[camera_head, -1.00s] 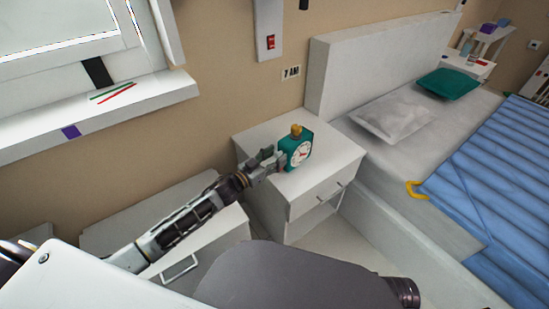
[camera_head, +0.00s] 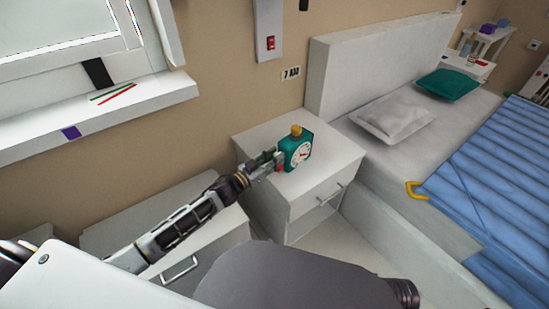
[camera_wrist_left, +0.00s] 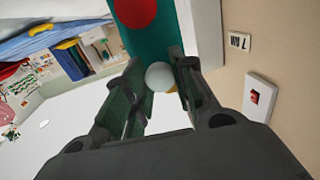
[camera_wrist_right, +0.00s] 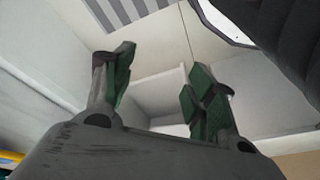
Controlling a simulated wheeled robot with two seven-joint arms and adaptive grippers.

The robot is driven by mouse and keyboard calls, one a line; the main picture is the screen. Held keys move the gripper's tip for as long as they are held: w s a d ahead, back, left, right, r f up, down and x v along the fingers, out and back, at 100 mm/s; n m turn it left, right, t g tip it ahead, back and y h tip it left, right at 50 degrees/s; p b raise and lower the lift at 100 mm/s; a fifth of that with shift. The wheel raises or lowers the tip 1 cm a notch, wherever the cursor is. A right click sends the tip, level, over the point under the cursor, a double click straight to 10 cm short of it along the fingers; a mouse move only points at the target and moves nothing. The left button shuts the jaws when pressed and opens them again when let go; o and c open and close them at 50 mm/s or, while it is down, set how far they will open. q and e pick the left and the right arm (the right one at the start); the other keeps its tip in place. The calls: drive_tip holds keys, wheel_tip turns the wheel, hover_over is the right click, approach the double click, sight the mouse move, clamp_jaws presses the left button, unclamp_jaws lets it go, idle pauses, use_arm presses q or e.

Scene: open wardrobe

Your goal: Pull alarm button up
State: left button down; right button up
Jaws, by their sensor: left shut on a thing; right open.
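A teal alarm clock (camera_head: 290,145) with a white dial and a yellow top piece (camera_head: 296,130) stands on the white nightstand (camera_head: 325,160). My left gripper (camera_head: 276,159) is at the clock's left side. In the left wrist view its fingers (camera_wrist_left: 160,86) are shut on a light grey round knob (camera_wrist_left: 159,75) against the clock's teal body (camera_wrist_left: 152,42). A red round part (camera_wrist_left: 135,10) and a bit of yellow also show there. The knob is hidden in the head view. My right gripper (camera_wrist_right: 155,92) is open and empty in its wrist view.
A bed (camera_head: 390,160) with pillows and a blue blanket stands right of the nightstand. A window sill (camera_head: 150,92) with pens is at the left. A wall box with a red switch (camera_head: 270,42) and a "7 AM" sign (camera_head: 291,73) hang behind.

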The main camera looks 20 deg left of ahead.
use_arm(q)
drive_tip(key=shift+p+v, duration=0.75)
drive_tip(key=shift+v, duration=0.05)
drive_tip(key=c, duration=1.6)
unclamp_jaws()
drive_tip(key=shift+c, duration=0.2)
drive_tip(key=o, duration=0.5)
drive_tip(key=shift+c, duration=0.2)
drive_tip(key=shift+o, duration=0.2)
use_arm(e)
drive_tip(key=f, duration=0.2)
drive_tip(key=shift+s+d+f, duration=0.2)
drive_tip(key=shift+d+f, duration=0.05)
drive_tip(key=shift+f, duration=0.05)
drive_tip(key=shift+s+g, duration=0.15)
drive_tip(key=shift+g, duration=0.15)
use_arm(q)
drive_tip(key=shift+s+a, duration=0.1)
drive_tip(key=shift+s, duration=0.05)
